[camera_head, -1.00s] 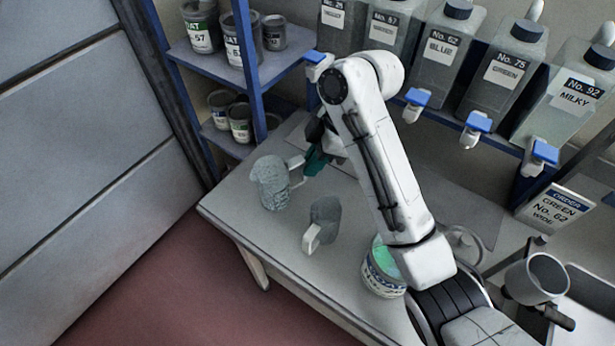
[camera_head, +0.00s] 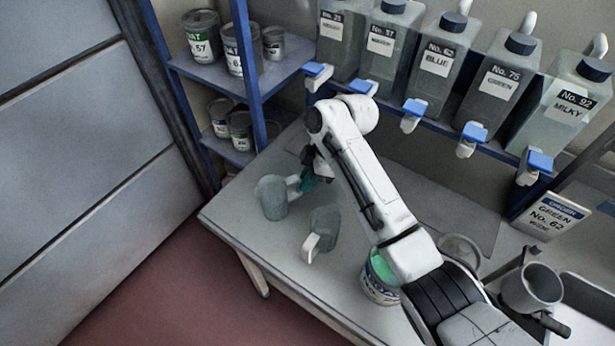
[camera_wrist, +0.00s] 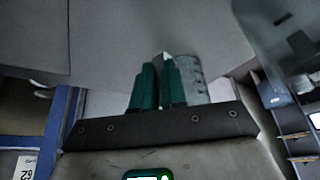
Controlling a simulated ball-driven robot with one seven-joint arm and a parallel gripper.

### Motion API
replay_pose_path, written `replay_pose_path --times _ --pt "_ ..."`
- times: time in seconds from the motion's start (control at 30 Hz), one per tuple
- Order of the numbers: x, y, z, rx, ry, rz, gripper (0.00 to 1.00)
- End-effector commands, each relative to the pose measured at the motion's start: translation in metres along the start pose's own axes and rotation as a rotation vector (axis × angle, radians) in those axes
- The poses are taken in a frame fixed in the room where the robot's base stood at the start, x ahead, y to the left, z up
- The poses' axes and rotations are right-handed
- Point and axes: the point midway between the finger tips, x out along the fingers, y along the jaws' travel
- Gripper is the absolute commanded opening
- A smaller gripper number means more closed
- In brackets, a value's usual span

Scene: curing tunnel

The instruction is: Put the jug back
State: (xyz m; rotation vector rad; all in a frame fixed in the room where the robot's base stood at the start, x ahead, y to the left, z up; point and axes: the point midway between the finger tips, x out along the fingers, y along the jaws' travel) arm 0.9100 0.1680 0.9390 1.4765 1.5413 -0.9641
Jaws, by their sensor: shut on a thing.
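A grey translucent jug (camera_head: 271,199) is at the left end of the grey worktop (camera_head: 240,222), its handle side toward my gripper. My gripper (camera_head: 307,182), with green fingers, is shut on this jug at its handle side. Whether the jug's base touches the worktop I cannot tell. In the wrist view the green fingers (camera_wrist: 158,88) are close together, with the ribbed grey jug side (camera_wrist: 192,82) just beyond them. A second grey jug (camera_head: 324,226) with a pale handle stands apart on the worktop, nearer the front edge.
An open tin of green paint (camera_head: 381,285) stands beside my arm. Several labelled bottles (camera_head: 437,62) with blue-topped taps line the back shelf. Blue shelving (camera_head: 205,72) with tins is at the back left. A grey cup (camera_head: 532,288) is at the right. The worktop's front left is clear.

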Motion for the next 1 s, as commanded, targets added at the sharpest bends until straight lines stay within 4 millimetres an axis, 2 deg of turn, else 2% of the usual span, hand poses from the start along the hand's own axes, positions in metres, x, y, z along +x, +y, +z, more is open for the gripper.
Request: replay_pose_path --times 0.2,0.23,0.5,0.83,1.0 --pt "0.004 0.0 0.002 0.0 0.001 0.0 0.0" --pt "0.003 0.0 0.001 0.0 0.0 0.0 0.14" --pt "0.003 0.0 0.001 0.0 0.0 0.0 0.37" --pt "-0.004 0.0 0.0 0.0 0.001 0.001 0.37" --pt "-0.029 0.001 0.0 0.0 0.002 0.004 0.37"
